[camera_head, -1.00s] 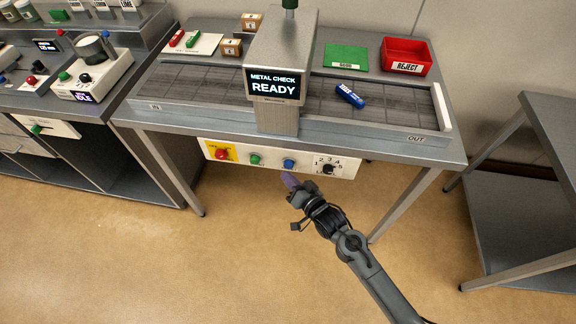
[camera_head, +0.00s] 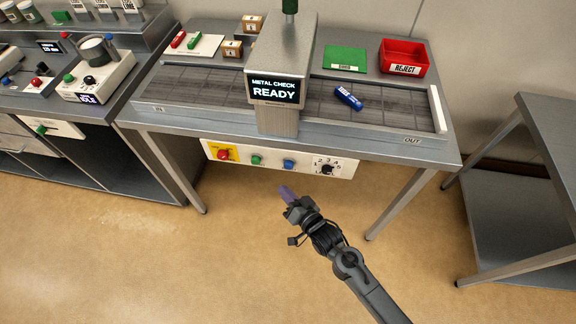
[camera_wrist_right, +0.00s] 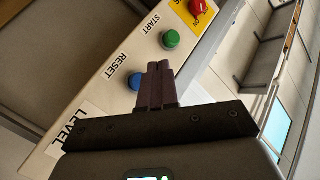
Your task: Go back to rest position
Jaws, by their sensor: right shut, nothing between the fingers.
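My right gripper (camera_head: 286,192) is in the lower middle of the head view, below and in front of the control panel (camera_head: 308,163), apart from it. Its purple fingers are shut with nothing between them. In the right wrist view the shut fingertips (camera_wrist_right: 157,68) overlap the panel next to the blue RESET button (camera_wrist_right: 136,81), with the green START button (camera_wrist_right: 171,39) beyond. My left gripper is not in view.
The metal check machine (camera_head: 280,60) reads READY. A blue item (camera_head: 348,98) lies on its belt toward OUT. A red REJECT bin (camera_head: 404,56) and a green mat (camera_head: 345,58) are behind. A grey table (camera_head: 540,160) stands right. The floor around my right arm is clear.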

